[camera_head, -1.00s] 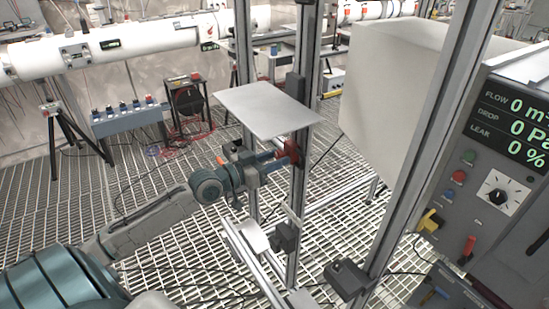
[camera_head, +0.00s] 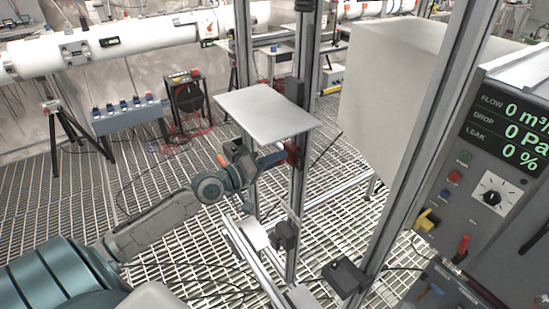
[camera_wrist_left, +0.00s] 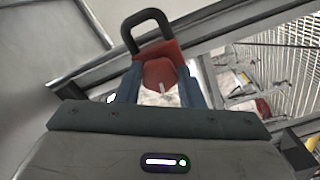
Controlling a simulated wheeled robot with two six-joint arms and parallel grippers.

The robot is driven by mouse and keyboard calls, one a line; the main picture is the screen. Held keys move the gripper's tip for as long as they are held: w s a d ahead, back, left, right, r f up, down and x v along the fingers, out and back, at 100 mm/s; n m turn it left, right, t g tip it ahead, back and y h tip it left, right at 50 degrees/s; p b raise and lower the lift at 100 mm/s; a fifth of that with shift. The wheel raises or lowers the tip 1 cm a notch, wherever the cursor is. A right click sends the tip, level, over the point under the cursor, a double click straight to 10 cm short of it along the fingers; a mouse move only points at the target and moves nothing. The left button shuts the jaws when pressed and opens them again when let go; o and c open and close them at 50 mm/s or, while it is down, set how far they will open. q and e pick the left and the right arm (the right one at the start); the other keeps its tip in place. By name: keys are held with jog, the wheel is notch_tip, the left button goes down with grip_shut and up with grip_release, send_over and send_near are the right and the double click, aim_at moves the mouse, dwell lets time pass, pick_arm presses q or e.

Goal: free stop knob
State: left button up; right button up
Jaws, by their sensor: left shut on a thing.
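The red stop knob (camera_head: 292,151) sits on the upright metal post, just under the right side of a flat grey plate (camera_head: 265,112). In the left wrist view the red knob (camera_wrist_left: 160,72) shows between two blue-grey fingers, with a dark loop-shaped handle above it. My left gripper (camera_head: 280,158) reaches in from the left, below the plate, and is shut on the knob (camera_wrist_left: 165,88). The plate and fingers hide part of the knob in the head view. My right gripper is not in view.
A large pale box (camera_head: 385,95) stands right of the post. A control panel (camera_head: 490,170) with a dial and digits is at the far right. A slanted rail (camera_head: 258,262) with clamps lies below the gripper.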

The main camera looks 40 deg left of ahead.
pick_arm(q)
jog(key=shift+n+p, duration=0.5)
jog(key=shift+n, duration=1.4)
jog(key=o, duration=1)
jog(key=shift+v, duration=5.45)
